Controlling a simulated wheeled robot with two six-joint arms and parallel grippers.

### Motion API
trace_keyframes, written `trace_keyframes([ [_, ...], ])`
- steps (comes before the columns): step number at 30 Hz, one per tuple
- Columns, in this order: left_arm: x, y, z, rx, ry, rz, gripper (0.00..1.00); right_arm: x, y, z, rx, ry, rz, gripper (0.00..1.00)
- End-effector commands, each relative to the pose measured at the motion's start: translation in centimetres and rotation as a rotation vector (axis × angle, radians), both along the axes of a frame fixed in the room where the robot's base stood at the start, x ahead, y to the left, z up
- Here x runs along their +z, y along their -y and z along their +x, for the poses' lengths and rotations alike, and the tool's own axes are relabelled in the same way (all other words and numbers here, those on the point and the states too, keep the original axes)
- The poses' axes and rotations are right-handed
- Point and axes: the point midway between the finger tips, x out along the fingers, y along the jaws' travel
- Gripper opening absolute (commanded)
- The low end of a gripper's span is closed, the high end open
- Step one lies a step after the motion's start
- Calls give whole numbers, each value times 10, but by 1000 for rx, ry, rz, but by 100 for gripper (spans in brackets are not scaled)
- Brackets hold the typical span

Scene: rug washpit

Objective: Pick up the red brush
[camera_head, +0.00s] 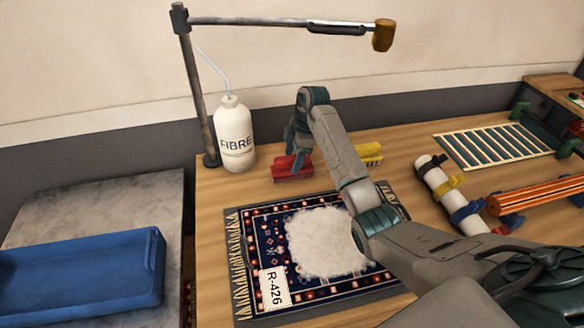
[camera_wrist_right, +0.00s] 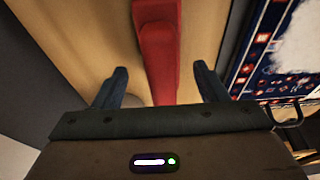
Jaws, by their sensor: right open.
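The red brush (camera_head: 293,168) lies on the wooden table behind the small rug. It also shows in the right wrist view (camera_wrist_right: 158,50), running away from the gripper between its two fingers. My right gripper (camera_head: 297,150) is over the brush, partly hiding it in the head view. In the right wrist view its fingers (camera_wrist_right: 160,88) are spread wide, one on each side of the brush, with a gap to each side. Nothing is held. My left gripper is not in view.
A white FIBRE bottle (camera_head: 235,135) and a lamp post (camera_head: 196,90) stand left of the brush. A yellow object (camera_head: 369,153) lies to its right. The patterned rug (camera_head: 260,240) with a white patch lies in front. A blue tray (camera_head: 80,275) is at the left.

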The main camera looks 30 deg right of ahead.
Motion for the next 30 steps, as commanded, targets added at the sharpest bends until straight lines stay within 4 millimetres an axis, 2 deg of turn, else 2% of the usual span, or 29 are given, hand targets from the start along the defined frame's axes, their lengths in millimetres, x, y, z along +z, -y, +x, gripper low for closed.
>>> trace_keyframes([
  [1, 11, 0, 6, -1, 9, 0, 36, -4, -4, -1, 1, -4, 2, 66],
  [6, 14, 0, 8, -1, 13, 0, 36, -24, -8, 1, 0, -1, 0, 66],
  [14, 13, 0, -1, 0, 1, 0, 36, -28, -9, 2, 0, 0, 0, 66],
  [22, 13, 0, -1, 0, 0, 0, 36, -28, -9, 2, 0, 0, 0, 15],
  [30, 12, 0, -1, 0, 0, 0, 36, -27, -9, 2, 1, 1, 0, 14],
])
